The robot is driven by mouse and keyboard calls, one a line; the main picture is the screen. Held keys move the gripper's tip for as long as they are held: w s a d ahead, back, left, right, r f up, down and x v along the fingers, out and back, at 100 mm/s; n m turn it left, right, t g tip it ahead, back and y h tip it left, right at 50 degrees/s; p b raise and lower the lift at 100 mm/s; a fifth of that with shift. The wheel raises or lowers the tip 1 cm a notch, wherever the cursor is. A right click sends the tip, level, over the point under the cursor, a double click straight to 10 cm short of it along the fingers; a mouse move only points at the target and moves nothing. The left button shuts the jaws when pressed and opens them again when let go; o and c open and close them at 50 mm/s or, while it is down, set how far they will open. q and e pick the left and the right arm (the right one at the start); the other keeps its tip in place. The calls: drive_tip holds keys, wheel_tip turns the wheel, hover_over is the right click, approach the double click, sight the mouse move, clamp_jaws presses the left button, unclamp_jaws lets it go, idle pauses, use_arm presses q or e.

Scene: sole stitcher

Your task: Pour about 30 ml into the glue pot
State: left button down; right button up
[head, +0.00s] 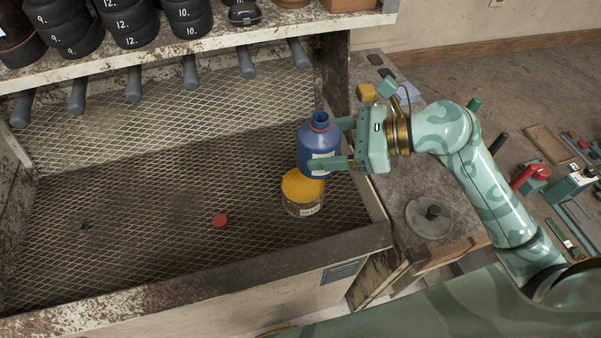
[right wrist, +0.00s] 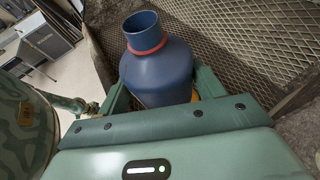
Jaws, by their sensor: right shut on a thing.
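A blue bottle (head: 315,138) with a red ring at its neck and a pale label is upright, its mouth open and uncapped. My right gripper (head: 330,146) is shut on its body from the right. The bottle also shows between the fingers in the right wrist view (right wrist: 157,68). The glue pot (head: 303,208) is a round, labelled container with a yellow-orange top surface, standing on the mesh just below the bottle in the head view. The bottle hides part of the pot's far rim. My left gripper is not in view.
A red cap (head: 220,221) lies on the mesh bed (head: 120,210) left of the pot. Grey handles hang under the shelf (head: 200,57) at the back. The bed's front wall (head: 190,280) is raised. A side bench (head: 407,190) with a round metal lid (head: 430,218) stands right.

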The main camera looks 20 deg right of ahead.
drive_tip(key=shift+w+a+r+n+g+p, duration=0.1)
drive_tip(key=shift+a+n+g+p, duration=0.15)
drive_tip(key=shift+a, duration=0.4)
drive_tip(key=shift+w+a+r+n+g+p, duration=0.15)
drive_tip(key=shift+a+p, duration=0.15)
drive_tip(key=shift+a, duration=0.3)
use_arm(q)
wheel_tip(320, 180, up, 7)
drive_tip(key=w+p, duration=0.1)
drive_tip(key=p, duration=0.3)
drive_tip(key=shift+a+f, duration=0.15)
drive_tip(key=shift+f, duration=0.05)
use_arm(e)
drive_tip(key=s+a+f, duration=0.3)
drive_tip(key=s+f, duration=0.1)
drive_tip(key=f, duration=0.4)
drive_tip(key=shift+s+f, duration=0.15)
drive_tip(key=shift+f, duration=0.25)
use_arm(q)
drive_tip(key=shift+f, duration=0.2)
use_arm(e)
drive_tip(key=shift+y, duration=0.3)
